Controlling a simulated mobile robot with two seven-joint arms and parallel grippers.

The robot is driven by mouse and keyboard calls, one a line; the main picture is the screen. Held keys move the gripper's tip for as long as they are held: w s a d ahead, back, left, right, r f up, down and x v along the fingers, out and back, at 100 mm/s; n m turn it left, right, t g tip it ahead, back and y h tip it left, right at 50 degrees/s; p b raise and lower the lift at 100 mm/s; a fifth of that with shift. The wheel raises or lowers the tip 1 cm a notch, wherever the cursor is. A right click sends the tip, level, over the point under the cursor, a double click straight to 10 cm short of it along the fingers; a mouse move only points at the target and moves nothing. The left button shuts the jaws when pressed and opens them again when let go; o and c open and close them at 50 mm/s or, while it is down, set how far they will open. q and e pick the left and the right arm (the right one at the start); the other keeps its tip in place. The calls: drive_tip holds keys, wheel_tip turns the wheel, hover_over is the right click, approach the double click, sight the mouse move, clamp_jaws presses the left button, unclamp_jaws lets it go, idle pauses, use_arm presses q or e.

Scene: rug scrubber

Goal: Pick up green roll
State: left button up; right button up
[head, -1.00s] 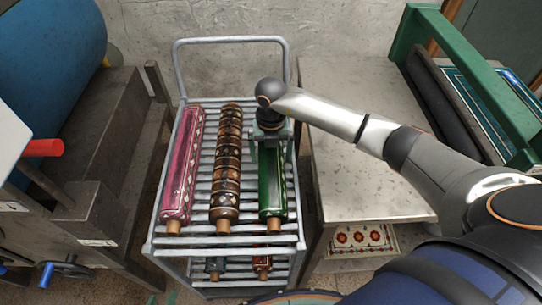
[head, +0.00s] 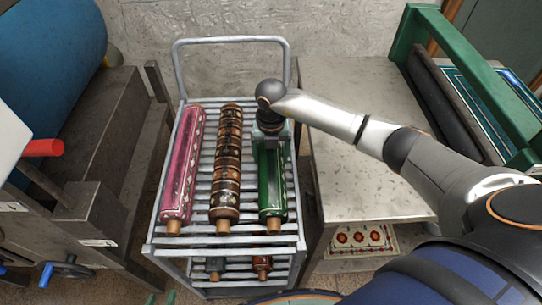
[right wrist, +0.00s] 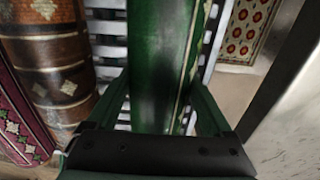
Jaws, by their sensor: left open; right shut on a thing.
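The green roll (head: 272,190) lies lengthwise on the right side of the grey cart's top rack, its bare core end toward me. My right gripper (head: 271,140) is over the far part of the roll, pointing down. In the right wrist view its two green fingers are shut on the green roll (right wrist: 160,50), one on each side. The roll appears still at rack level; whether it has any gap below it cannot be told. My left gripper (head: 160,299) shows only as green fingertips at the bottom edge, apart and empty.
A brown patterned roll (head: 227,170) and a pink roll (head: 182,165) lie left of the green roll on the cart (head: 160,243). A metal table (head: 360,185) stands close on the right. Smaller rolls (head: 262,265) sit on the lower shelf.

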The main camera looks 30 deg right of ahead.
clamp_jaws()
drive_tip(key=shift+w+r, duration=0.15)
drive_tip(key=shift+r, duration=0.1)
